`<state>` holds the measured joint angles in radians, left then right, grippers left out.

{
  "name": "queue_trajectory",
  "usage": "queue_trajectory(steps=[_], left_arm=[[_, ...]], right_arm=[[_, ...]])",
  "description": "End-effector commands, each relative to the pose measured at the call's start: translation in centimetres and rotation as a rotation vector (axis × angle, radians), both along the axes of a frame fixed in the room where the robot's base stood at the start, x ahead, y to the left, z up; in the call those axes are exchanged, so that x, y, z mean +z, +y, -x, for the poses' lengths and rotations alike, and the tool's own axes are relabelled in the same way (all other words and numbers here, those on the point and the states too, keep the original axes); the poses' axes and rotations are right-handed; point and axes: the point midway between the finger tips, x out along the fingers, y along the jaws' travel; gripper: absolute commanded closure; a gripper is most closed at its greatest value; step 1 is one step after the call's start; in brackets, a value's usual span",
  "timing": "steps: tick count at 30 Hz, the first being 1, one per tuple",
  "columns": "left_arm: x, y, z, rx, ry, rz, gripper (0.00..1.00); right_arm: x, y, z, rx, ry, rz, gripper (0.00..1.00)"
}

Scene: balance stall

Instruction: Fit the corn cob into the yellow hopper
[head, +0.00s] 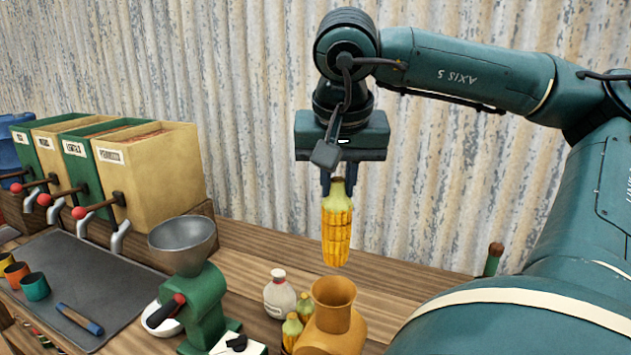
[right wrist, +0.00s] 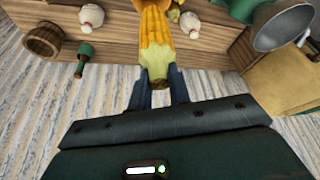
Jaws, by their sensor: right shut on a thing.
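A yellow corn cob (head: 337,232) with a green husk end hangs upright from my right gripper (head: 338,184), which is shut on the husk end. The cob's lower tip is above the yellow hopper (head: 334,295), with a gap between them. The hopper is an ochre, round-mouthed funnel on a body of the same colour, partly cut off by the bottom edge. In the right wrist view the corn cob (right wrist: 156,40) points away between the fingers (right wrist: 157,88), and I cannot make out the hopper's mouth there. My left gripper is not in view.
A white bottle (head: 279,294) and corn cobs (head: 292,327) stand left of the hopper. A green grinder (head: 203,300) with a metal bowl (head: 182,246) is further left. Labelled bins (head: 150,170) line the back left. A corrugated wall rises behind the table.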

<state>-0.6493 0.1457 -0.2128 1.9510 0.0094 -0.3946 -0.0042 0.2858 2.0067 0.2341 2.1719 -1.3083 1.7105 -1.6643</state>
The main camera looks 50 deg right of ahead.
Motion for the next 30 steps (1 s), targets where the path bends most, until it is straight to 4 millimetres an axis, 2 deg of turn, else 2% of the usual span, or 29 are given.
queue_trajectory(steps=[16, 30], left_arm=[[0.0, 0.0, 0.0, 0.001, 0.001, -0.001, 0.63], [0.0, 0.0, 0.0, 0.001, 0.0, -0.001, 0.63]], right_arm=[[-4.0, 0.0, 0.1, -0.004, -0.001, -0.001, 1.0], [-4.7, 0.1, 0.1, -0.004, -0.001, 0.0, 1.0]])
